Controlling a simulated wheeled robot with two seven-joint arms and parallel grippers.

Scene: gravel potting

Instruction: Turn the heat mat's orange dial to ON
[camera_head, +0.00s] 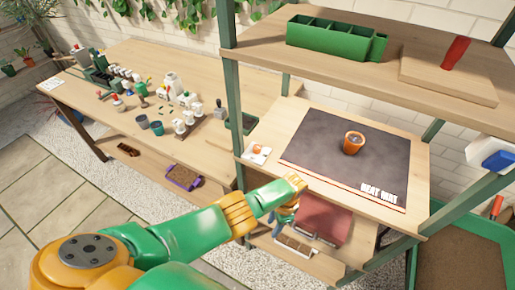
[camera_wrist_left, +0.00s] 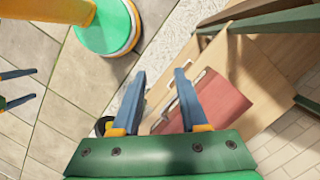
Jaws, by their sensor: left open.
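The dark heat mat (camera_head: 318,138) lies on the shelf's middle board, with its label at the front right corner. A small white control plate with a round orange dial (camera_head: 258,149) sits left of the mat. The dial's markings are too small to read. My left gripper (camera_head: 284,218) is in front of the board's edge, below and to the right of the dial and apart from it. In the left wrist view its two blue fingers (camera_wrist_left: 158,75) are spread and empty, and the dial is not seen there. My right gripper (camera_wrist_left: 34,84) shows at the left edge of that view, fingers apart.
An orange pot (camera_head: 353,142) stands on the mat. A red box (camera_head: 323,218) lies on the lower shelf behind my left gripper. Green shelf posts (camera_head: 236,110) frame the board. A green tray (camera_head: 325,38) stands on the upper shelf. Pots and bottles crowd the left bench.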

